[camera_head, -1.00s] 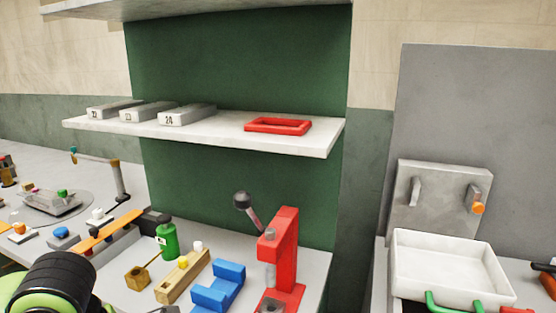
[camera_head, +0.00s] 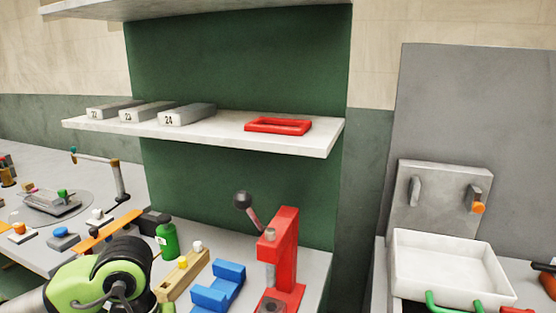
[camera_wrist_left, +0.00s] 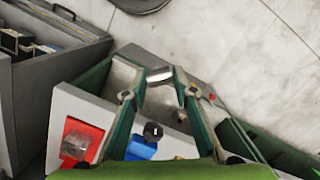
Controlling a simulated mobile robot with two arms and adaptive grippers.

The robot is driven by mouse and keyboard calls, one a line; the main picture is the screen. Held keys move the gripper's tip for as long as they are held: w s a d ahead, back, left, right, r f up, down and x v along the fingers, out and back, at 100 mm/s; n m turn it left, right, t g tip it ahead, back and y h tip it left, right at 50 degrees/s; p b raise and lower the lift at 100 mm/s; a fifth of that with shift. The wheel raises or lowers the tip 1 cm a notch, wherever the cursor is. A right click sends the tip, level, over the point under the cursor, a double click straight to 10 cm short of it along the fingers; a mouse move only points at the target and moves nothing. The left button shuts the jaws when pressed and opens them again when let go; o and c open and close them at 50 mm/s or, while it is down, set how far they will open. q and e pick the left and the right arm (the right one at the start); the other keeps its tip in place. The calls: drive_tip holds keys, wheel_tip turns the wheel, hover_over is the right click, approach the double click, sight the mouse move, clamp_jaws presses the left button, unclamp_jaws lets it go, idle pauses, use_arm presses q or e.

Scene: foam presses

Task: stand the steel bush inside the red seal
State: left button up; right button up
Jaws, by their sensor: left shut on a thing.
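The red seal (camera_head: 250,126) is a red rectangular ring lying flat on the right part of the white shelf (camera_head: 320,145); I see it in the head view only. The steel bush (camera_wrist_left: 160,74) is a short shiny cylinder in the left wrist view. My left gripper (camera_wrist_left: 162,77) is shut on it, holding it between the fingertips. In the head view my left arm is at the lower left, below the shelf and well apart from the seal; its fingertips and the bush cannot be made out there. My right gripper is not in view.
Grey numbered blocks (camera_head: 187,115) lie on the shelf left of the seal. Below stand a red press (camera_head: 287,250) with a raised lever, a blue V-block (camera_head: 218,288) and a green bottle (camera_head: 167,241). A white bin (camera_head: 448,272) is at right. Another shelf (camera_head: 200,9) hangs above.

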use_arm(q)
drive_tip(key=shift+w+f+m, duration=0.15)
drive_tip(key=shift+f+m, duration=0.05)
drive_tip(key=shift+m, duration=1.1)
